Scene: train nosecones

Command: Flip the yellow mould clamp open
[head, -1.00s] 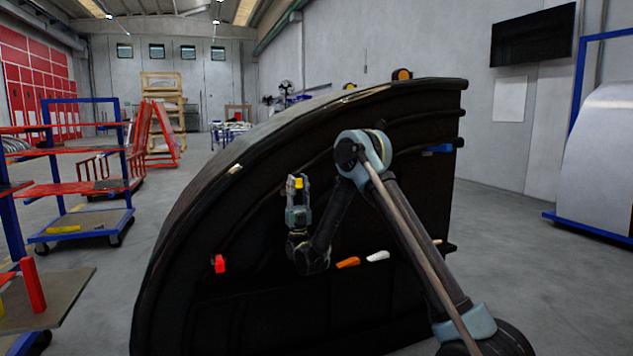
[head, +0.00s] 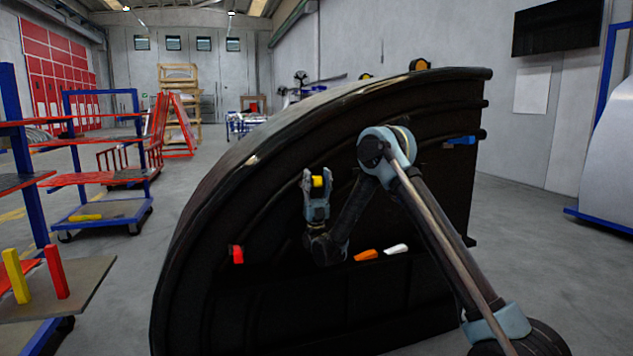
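The large black curved mould (head: 260,220) stands upright in front of me. The yellow clamp (head: 318,181) shows as a small yellow patch on its dark face, between the fingers of my gripper (head: 317,178). My gripper points upward, with a finger on each side of the yellow clamp. I cannot tell whether the fingers touch it. The fingers and wrist hide the rest of the clamp. Other clamps sit on the mould: red (head: 237,254), orange (head: 366,255), white (head: 396,249) and blue (head: 461,141).
A shelf cart (head: 105,212) and a board with a yellow and a red block (head: 60,285) stand at left. Grey floor is clear at right (head: 560,270).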

